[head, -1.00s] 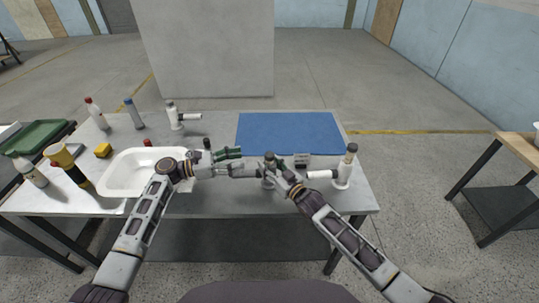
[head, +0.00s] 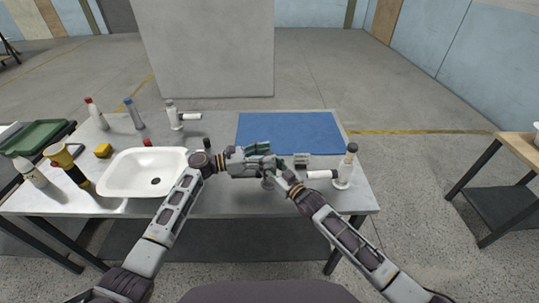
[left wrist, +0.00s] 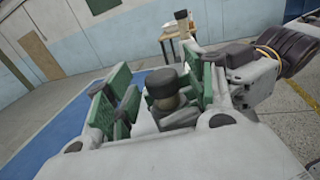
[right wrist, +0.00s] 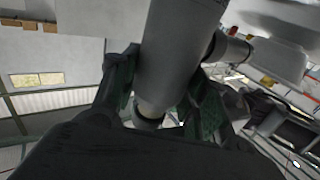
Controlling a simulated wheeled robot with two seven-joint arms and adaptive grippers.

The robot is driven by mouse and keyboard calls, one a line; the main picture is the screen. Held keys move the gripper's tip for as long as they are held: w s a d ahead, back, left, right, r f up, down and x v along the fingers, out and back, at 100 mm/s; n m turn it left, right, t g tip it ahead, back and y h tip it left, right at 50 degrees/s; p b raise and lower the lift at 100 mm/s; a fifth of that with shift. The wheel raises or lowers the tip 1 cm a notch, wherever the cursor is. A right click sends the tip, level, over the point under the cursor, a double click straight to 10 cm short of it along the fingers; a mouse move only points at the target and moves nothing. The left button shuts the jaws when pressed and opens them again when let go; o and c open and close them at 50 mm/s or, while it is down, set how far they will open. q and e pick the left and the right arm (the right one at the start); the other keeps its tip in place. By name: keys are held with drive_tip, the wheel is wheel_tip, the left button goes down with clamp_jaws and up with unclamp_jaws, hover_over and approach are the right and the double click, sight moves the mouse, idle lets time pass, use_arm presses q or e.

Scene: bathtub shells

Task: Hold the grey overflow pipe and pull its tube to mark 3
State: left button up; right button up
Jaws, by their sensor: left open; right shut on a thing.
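The grey overflow pipe (right wrist: 178,50) fills the middle of the right wrist view, with a short side branch (right wrist: 232,48). My right gripper (right wrist: 165,95) is shut on its body, with green pads on both sides. In the head view only a small lower part of the pipe (head: 268,183) shows under my right gripper (head: 281,176). My left gripper (head: 264,154) is open at the pipe's top. In the left wrist view the tube's dark cap (left wrist: 161,82) stands between its green-padded fingers. I cannot tell whether they touch it. No mark numbers are readable.
A white overflow pipe (head: 343,178) stands close by on the right, another (head: 175,118) at the back left. A blue mat (head: 290,132) lies clear behind the grippers.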

use_arm(q)
drive_tip(key=shift+x, duration=0.8)
drive_tip(key=shift+c, duration=0.5)
clamp_jaws()
